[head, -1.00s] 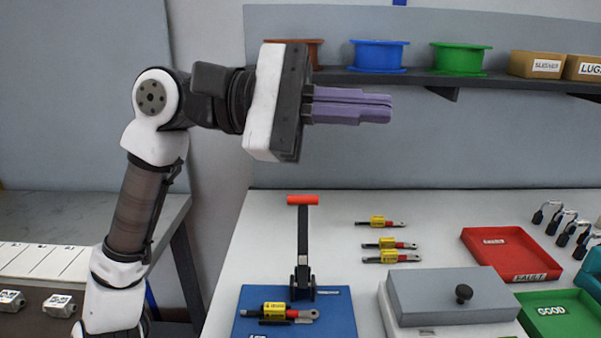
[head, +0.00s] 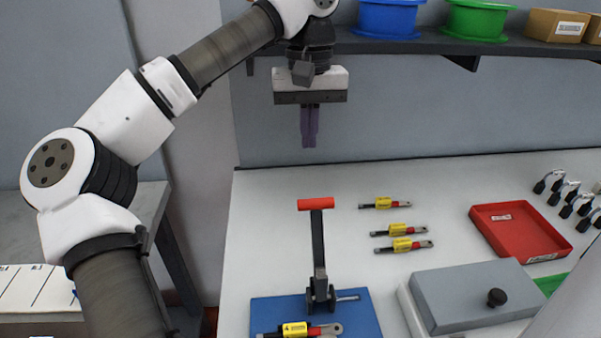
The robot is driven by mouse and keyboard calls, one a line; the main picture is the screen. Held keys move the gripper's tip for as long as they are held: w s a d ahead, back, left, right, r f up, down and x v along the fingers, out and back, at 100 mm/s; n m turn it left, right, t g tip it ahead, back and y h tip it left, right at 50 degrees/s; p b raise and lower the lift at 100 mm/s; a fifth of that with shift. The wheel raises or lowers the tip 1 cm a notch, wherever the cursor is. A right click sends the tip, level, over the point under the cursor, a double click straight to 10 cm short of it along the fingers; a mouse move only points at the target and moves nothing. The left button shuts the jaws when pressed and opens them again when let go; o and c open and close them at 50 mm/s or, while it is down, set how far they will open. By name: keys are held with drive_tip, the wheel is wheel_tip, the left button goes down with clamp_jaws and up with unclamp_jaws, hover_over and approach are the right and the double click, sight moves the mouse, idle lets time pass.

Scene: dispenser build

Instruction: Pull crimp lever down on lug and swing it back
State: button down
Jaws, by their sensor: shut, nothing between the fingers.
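The crimp lever (head: 318,245) stands upright on the blue base plate (head: 368,318), with a red crossbar handle (head: 316,204) on top. A cable lug with a yellow label (head: 294,330) lies at the front of the plate, partly cut off by the bottom edge of the picture. I cannot tell whether the lug sits in the crimp jaw. My gripper (head: 310,143) points straight down with its purple fingers shut and empty. It is above the red handle in the picture and apart from it.
Several yellow-labelled lugs (head: 402,245) lie on the table right of the lever. A red tray (head: 546,252), a grey lidded box (head: 462,308) and several padlocks (head: 566,195) are farther right. A shelf (head: 480,50) with spools and boxes runs along the back wall.

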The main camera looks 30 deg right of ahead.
drive_tip(key=s+a+f+p, duration=0.2)
drive_tip(key=s+f+p, duration=0.1)
drive_tip(key=f, duration=0.5)
drive_tip(key=shift+s, duration=0.75)
